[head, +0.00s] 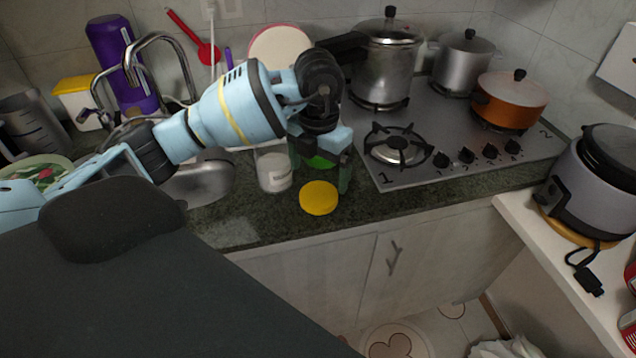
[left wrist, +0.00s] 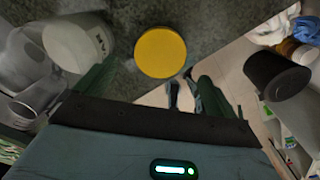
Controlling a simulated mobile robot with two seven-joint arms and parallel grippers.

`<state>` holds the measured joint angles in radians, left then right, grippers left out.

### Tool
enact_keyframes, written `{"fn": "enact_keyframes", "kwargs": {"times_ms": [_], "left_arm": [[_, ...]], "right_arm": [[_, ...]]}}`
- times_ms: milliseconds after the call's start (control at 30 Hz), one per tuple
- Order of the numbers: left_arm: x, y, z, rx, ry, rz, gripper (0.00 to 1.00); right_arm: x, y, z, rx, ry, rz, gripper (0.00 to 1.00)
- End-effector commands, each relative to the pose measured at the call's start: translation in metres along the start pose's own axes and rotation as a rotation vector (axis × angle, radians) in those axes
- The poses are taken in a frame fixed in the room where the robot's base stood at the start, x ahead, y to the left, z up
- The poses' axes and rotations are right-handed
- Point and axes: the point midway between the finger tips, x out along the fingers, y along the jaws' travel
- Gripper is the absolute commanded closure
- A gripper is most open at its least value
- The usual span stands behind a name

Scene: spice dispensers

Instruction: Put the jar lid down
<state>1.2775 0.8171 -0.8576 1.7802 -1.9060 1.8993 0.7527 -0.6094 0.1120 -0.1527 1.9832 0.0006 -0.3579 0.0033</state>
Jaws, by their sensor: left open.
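The jar lid (head: 319,198), a round yellow disc, appears to lie flat on the dark stone counter near its front edge. It also shows whole in the left wrist view (left wrist: 160,53), just beyond my fingertips. My left gripper (head: 320,178) is open, its dark green fingers spread just behind the lid in the head view, with nothing held between them. An open-looking whitish jar (head: 273,172) stands left of the lid; it shows in the left wrist view (left wrist: 78,42) with a label. My right gripper is not in view.
The stove (head: 440,165) with pots lies to the right, the sink (head: 205,182) to the left. The counter in front of the jar is bare up to its edge.

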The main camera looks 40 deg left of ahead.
Motion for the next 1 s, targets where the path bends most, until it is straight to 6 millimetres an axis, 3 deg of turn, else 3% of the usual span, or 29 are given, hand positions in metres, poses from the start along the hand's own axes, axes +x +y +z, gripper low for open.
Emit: {"fn": "enact_keyframes", "kwargs": {"times_ms": [200, 433, 833, 933, 1000], "left_arm": [[-0.042, -0.001, 0.000, 0.001, -0.002, -0.001, 0.05], [-0.062, 0.000, 0.000, 0.000, 0.000, -0.001, 0.05], [-0.062, -0.002, 0.000, 0.003, 0.004, -0.006, 0.05], [-0.050, -0.016, -0.004, 0.037, 0.022, -0.064, 0.05], [-0.032, -0.040, -0.010, 0.085, 0.049, -0.160, 0.05]], "right_arm": [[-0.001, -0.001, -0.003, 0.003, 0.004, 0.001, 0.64], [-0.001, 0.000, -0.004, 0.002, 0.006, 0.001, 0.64], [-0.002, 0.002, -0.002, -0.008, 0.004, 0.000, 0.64], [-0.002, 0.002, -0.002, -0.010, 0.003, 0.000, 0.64], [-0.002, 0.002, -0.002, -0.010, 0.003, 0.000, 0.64]]}}
